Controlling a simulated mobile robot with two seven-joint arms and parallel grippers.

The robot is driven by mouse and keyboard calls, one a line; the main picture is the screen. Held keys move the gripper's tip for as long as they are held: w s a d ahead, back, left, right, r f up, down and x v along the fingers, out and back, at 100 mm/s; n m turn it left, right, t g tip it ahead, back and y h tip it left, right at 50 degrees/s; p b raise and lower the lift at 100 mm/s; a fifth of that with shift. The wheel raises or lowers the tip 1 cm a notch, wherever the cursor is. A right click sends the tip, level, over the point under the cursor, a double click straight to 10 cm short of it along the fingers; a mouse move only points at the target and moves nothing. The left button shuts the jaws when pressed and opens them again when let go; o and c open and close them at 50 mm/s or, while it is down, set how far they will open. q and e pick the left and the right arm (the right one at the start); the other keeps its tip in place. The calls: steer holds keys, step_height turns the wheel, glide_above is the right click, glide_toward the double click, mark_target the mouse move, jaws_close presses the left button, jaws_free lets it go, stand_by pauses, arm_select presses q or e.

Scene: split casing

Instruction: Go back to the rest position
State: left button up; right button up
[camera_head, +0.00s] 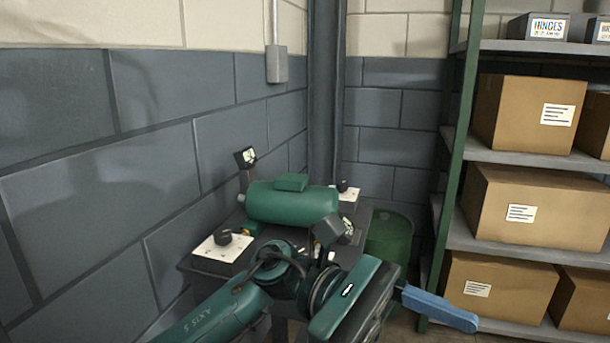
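My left arm comes in from the lower left and ends at the right in my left gripper (442,308), of which one long blue finger shows side-on. Its other finger is not distinguishable, so I cannot tell whether it is open or shut. No held object shows. It points right and is clear of the casing in the picture. The green cylindrical casing (292,203) lies sideways on a dark table (198,265), behind my arm. My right gripper is not in view.
A small gauge (246,157) stands behind the casing. A green drum (391,238) stands right of the table. Shelving (460,140) with cardboard boxes fills the right; walls close the left and back.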

arm_select(q)
steer(key=w+a+f+m+t+h, duration=0.1)
steer(key=w+a+f+m+t, duration=0.3)
steer(key=m+t, duration=0.6)
steer(key=w+a+f+m+t, duration=0.1)
steer(key=a+m+t, duration=0.6)
steer(key=t, duration=0.4)
steer(key=w+a+f+m+t+h, duration=0.1)
steer(key=w+a+f+m+t, duration=0.25)
steer(key=m+t, duration=0.7)
steer(key=s+a+f+n+g+y+p, duration=0.4)
steer(key=a+f+n+y+p, duration=0.1)
steer(key=f+n+y+p, duration=0.1)
steer(key=s+a+f+n+g+y+p, duration=0.5)
steer(key=f+n+p, duration=0.3)
steer(key=n+p, duration=0.3)
steer(key=shift+a+y, duration=0.65)
steer(key=shift+y, duration=0.25)
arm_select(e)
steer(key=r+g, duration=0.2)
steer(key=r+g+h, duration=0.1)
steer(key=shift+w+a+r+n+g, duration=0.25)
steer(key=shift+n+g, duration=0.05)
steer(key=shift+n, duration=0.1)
arm_select(q)
steer(key=shift+f, duration=0.1)
